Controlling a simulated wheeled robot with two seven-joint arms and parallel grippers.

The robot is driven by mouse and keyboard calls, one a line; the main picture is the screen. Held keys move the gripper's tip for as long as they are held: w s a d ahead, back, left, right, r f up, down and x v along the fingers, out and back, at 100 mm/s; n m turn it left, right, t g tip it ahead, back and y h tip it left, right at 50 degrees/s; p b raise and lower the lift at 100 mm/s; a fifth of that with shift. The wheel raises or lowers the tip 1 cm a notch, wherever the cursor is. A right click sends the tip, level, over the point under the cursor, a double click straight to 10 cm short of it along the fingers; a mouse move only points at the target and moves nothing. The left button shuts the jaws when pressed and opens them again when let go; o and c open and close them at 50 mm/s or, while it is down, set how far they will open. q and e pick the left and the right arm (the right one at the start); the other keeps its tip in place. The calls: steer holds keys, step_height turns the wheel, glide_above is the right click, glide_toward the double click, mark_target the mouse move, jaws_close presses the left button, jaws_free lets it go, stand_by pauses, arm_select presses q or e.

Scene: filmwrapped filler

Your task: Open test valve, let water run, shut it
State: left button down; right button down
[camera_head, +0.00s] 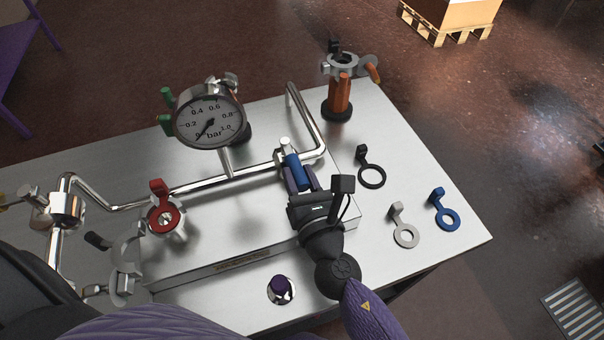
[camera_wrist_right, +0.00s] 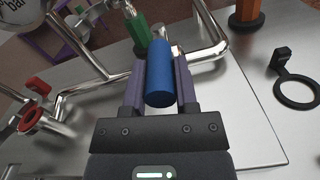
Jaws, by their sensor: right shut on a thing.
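The blue handle (camera_head: 294,170) sits on a valve on the steel pipe, in the middle of the head view. It also shows in the right wrist view (camera_wrist_right: 160,80) as a blue cylinder. My right gripper (camera_head: 299,178) is shut on this blue handle, with one purple finger along each side of it. A pressure gauge (camera_head: 209,122) marked in bar stands on the pipe to the left, its needle toward the low end. No running water is visible. My left gripper is not visible in the head view.
A red ring tag (camera_head: 162,215) hangs on a fitting at left. Black (camera_head: 372,174), grey (camera_head: 405,232) and blue (camera_head: 445,215) ring tags lie on the steel table (camera_head: 450,245) at right. An orange-brown post (camera_head: 340,98) stands behind. A purple knob (camera_head: 280,286) is near the front edge.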

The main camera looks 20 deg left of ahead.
steer(key=shift+c, duration=2)
jaws_free()
steer(key=v, duration=1)
